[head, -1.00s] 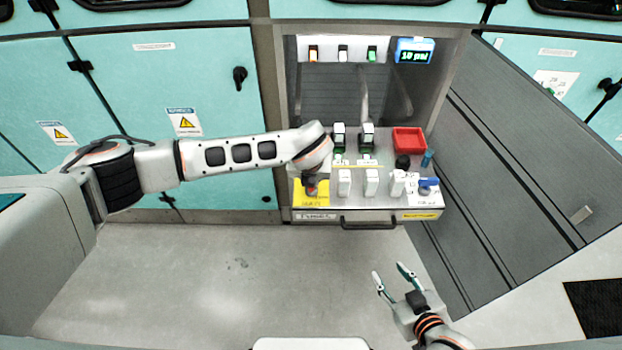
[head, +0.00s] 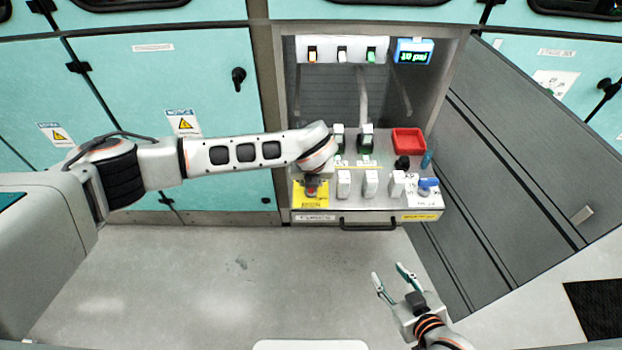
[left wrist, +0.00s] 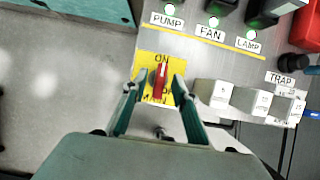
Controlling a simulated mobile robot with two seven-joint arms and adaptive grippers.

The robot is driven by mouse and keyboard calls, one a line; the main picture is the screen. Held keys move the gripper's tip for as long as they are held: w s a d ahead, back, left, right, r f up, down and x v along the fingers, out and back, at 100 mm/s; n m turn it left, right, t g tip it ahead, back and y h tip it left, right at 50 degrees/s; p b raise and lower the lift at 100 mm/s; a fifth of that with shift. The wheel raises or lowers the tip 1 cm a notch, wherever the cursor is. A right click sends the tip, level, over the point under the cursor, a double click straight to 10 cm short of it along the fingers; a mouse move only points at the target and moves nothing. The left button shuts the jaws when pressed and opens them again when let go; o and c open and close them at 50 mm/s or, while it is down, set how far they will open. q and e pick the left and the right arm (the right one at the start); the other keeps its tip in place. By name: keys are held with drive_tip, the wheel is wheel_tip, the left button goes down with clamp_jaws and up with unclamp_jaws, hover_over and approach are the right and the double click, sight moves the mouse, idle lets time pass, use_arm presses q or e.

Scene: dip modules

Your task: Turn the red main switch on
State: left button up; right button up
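The red main switch (left wrist: 160,80) is a narrow red handle on a yellow plate (left wrist: 144,66) at the panel's front left corner. In the left wrist view the handle lies lengthwise, its far end at the word ON. The head view shows a bit of the red switch (head: 311,193) below my left gripper (head: 312,182). In the left wrist view my left gripper (left wrist: 155,86) is open. Its fingers stand on either side of the handle with gaps visible. My right gripper (head: 390,273) is open and empty, low in front of the panel.
White blocks (head: 371,183) stand right of the switch. A drawer handle (head: 368,225) juts from the front. A grey door (head: 530,150) stands open at right.

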use_arm(q)
drive_tip(key=v, duration=1.2)
idle(0.3)
